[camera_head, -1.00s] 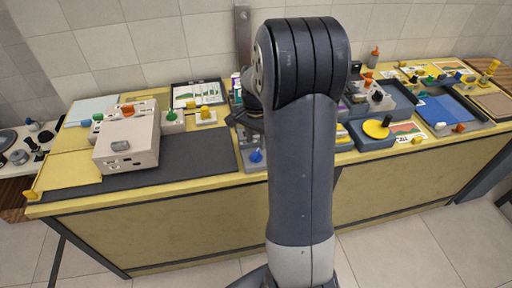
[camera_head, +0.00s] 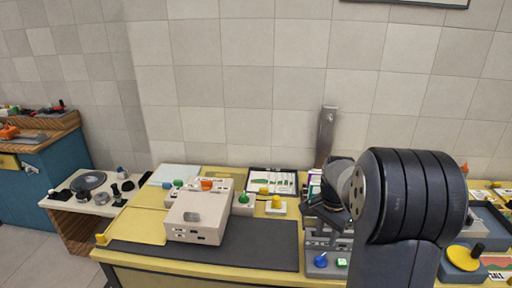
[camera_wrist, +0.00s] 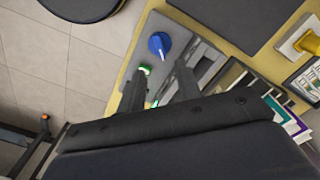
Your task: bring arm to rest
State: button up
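My gripper (camera_head: 327,212) shows in the head view as a dark shape over the grey control unit (camera_head: 318,268), partly hidden by my arm. In the wrist view my gripper (camera_wrist: 160,85) has its two dark fingers apart, with nothing seen between them but the grey control unit (camera_wrist: 192,50) beyond. That unit has a blue knob (camera_wrist: 159,44) and a green lit button (camera_wrist: 145,69). The blue knob also shows in the head view (camera_head: 320,261), just below the gripper. I cannot tell whether the fingers touch the unit.
A grey upright post (camera_head: 326,135) rises behind the gripper. A blue tray unit (camera_head: 487,218) is at right. A white side table (camera_head: 95,205) stands at left.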

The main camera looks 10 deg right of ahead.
aim_at(322, 256)
notch_tip(322, 256, down, 9)
jog(key=shift+r, duration=0.1)
dwell(0.5)
